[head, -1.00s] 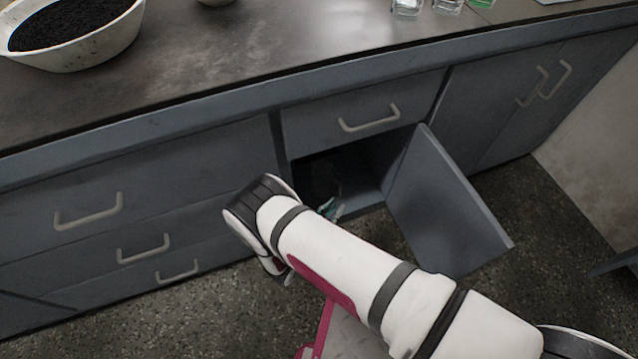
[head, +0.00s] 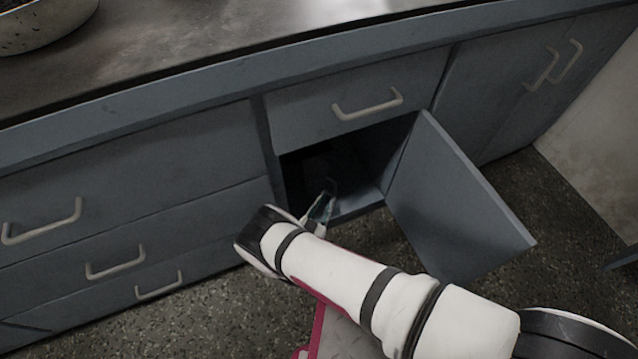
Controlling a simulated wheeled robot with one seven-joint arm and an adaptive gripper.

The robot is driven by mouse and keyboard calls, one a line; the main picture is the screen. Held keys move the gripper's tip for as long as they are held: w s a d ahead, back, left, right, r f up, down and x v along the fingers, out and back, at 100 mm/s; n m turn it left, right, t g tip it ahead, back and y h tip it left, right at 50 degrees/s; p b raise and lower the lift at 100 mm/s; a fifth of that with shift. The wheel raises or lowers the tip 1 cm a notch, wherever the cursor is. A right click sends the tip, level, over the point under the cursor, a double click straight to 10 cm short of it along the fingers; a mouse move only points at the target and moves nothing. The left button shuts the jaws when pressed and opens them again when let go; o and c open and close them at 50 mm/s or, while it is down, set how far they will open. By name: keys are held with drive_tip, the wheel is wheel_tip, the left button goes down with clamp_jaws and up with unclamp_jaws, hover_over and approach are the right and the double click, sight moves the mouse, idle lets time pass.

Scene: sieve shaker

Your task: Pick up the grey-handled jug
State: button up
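I cannot clearly make out the grey-handled jug. The open cupboard (head: 400,150) is dark inside, and a faint curved shape shows in its shadow, too dim to name. My gripper (head: 322,206) is at the cupboard's lower front opening, just beyond the end of my white arm. Only a small, pale and teal-tinted part of it shows, and the wrist hides the rest. I cannot tell whether its fingers are open or shut, or whether they touch anything.
The cupboard door (head: 455,200) stands wide open to the right of the opening. A closed drawer (head: 365,98) is above it, and closed drawers (head: 130,180) are to the left. A bowl (head: 45,25) sits on the dark worktop (head: 190,50).

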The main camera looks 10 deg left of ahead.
sight(335, 189)
drive_tip(key=b+x, duration=0.1)
drive_tip(key=x, duration=0.1)
drive_tip(key=b+x, duration=0.1)
drive_tip(key=x, duration=0.2)
drive_tip(key=shift+w+d+f, duration=0.15)
drive_tip(key=shift+d+f, duration=0.1)
drive_tip(key=shift+w+d, duration=0.15)
drive_tip(key=shift+w, duration=0.45)
drive_tip(key=shift+r, duration=0.1)
clamp_jaws()
